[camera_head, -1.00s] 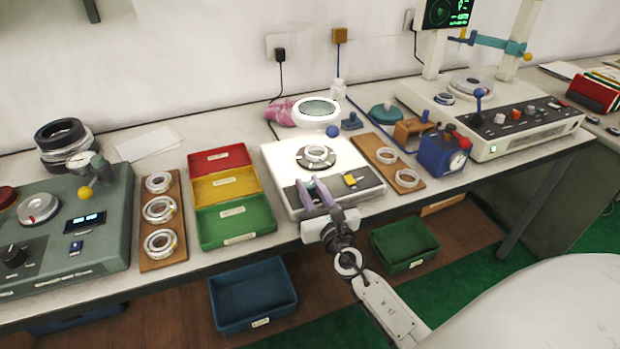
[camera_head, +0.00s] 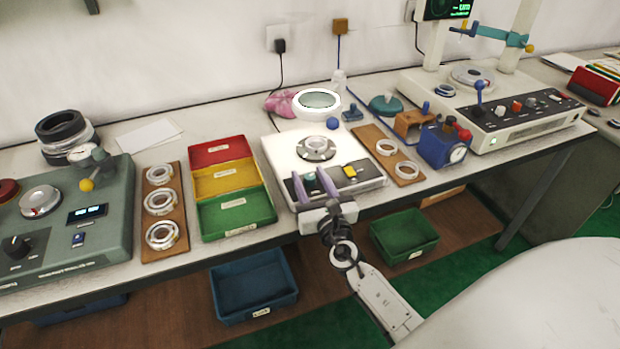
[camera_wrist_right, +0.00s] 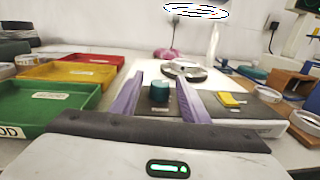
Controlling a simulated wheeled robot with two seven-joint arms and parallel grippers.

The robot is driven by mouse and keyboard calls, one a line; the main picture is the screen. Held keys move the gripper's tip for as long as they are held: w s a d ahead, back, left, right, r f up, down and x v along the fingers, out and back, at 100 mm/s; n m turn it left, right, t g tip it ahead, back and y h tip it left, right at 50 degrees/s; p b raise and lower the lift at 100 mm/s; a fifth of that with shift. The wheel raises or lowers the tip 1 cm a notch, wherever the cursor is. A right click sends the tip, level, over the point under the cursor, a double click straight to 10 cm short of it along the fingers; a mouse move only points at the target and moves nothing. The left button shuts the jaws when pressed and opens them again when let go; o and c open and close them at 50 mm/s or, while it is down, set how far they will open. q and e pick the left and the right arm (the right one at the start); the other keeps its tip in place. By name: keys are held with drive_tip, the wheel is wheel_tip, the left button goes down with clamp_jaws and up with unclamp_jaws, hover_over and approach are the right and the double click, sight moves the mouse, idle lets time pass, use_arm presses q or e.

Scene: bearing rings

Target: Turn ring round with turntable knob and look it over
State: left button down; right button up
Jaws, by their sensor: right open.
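A bearing ring (camera_head: 316,143) lies on the dark turntable of the white inspection box (camera_head: 283,155); the ring on its turntable also shows in the right wrist view (camera_wrist_right: 184,69). The teal turntable knob (camera_wrist_right: 159,91) stands on the box's dark front panel. My right gripper (camera_head: 313,180) is open at the front of the box. In the right wrist view its purple fingers (camera_wrist_right: 160,98) stand one on each side of the knob, with gaps on both sides. In the head view the knob is partly hidden between the fingers. My left gripper is not in view.
A ring-lit magnifier (camera_head: 317,103) stands behind the turntable. Red, yellow and green trays (camera_head: 235,213) are left of the box. Wooden boards with rings (camera_head: 162,205) lie on both sides. A blue gauge block (camera_head: 440,147) stands to the right. A yellow switch (camera_wrist_right: 229,99) is beside the knob.

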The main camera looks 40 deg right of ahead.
drive_tip(key=v, duration=0.9)
drive_tip(key=shift+s+f+b, duration=0.1)
drive_tip(key=shift+b, duration=0.25)
drive_tip(key=shift+s+a, duration=0.25)
drive_tip(key=shift+s, duration=0.25)
